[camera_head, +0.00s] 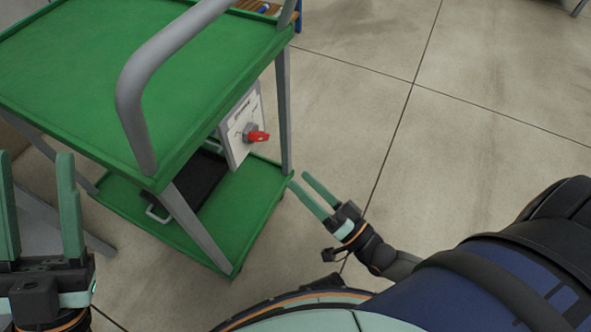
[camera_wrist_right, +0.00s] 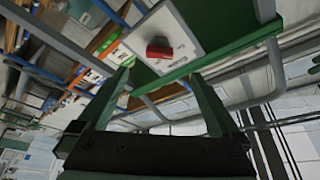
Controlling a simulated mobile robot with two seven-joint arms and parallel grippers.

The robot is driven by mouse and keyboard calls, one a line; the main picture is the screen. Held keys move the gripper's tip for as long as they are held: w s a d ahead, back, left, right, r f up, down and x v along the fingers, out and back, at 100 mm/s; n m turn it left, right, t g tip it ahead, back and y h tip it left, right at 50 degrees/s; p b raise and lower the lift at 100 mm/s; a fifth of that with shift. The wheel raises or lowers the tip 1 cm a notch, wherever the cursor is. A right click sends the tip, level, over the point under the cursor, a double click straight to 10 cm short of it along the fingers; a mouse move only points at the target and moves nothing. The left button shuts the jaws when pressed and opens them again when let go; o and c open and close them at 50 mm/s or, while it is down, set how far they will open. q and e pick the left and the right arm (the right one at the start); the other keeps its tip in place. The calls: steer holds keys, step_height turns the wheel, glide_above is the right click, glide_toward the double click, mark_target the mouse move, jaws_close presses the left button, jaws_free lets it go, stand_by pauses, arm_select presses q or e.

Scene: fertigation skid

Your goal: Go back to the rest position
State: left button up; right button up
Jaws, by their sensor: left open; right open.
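My left gripper (camera_head: 38,205) stands at the lower left of the head view, its two green fingers upright and apart with nothing between them. My right gripper (camera_head: 312,194) is low beside the near right side of the green cart (camera_head: 247,222), its fingers apart and empty, pointing toward the cart. In the right wrist view, the open fingers of the right gripper (camera_wrist_right: 157,100) frame a white panel with a red knob beyond them. The gripper appears apart from the panel.
The cart's upper tray (camera_head: 90,75) is bare, with a grey handle (camera_head: 150,80). A white box (camera_head: 238,125) with a red knob (camera_head: 258,137) and a black case (camera_head: 190,185) are on its lower shelf. Open concrete floor (camera_head: 480,140) lies to the right.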

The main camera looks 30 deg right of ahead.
arm_select(q)
steer(key=shift+f, duration=0.1)
stand_by(0.4)
